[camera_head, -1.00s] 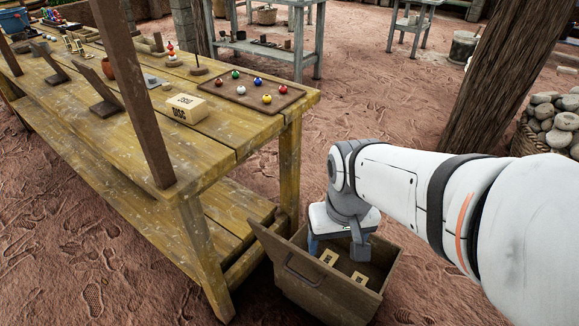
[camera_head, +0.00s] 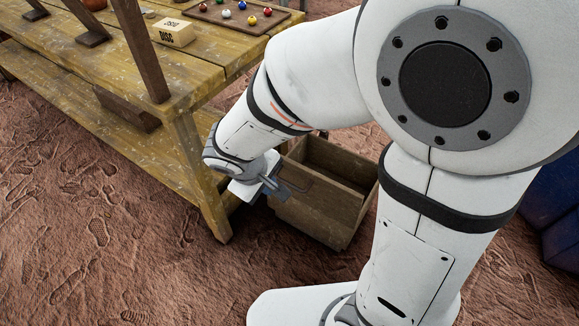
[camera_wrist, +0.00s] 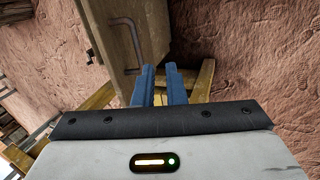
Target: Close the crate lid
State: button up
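The wooden crate (camera_head: 325,220) stands on the ground by the table's near leg, its top open. The board with a metal handle, seemingly its lid (camera_head: 308,205), is on its left side in the head view, partly behind my gripper. In the wrist view the lid (camera_wrist: 150,25) and its handle (camera_wrist: 125,45) are at upper left, ahead of my fingers. My gripper (camera_head: 274,184) is just left of the handle. Its blue fingers (camera_wrist: 160,72) are parallel, with a narrow empty gap. I cannot tell whether they touch the lid. The crate's floor is mostly hidden.
The yellow wooden table (camera_head: 165,75) stands close on the left, its leg (camera_head: 203,180) beside my gripper. A disc box (camera_head: 173,33) and a board with coloured balls (camera_head: 235,12) lie on it. The reddish ground (camera_head: 110,235) in front is clear.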

jog(key=shift+s+a+f+n, duration=0.25)
jog(key=shift+a+f+n, duration=0.05)
jog(key=shift+a, duration=0.3)
jog(key=shift+c, duration=0.7)
jog(key=shift+a+f, duration=0.15)
jog(key=shift+f, duration=0.05)
grip_shut()
jog(key=w+d+f+b, duration=0.4)
jog(key=w+d+f, duration=0.1)
jog(key=f, duration=0.3)
jog(key=shift+w+f, duration=0.35)
jog(key=shift+w, duration=0.2)
jog(key=shift+d, duration=0.1)
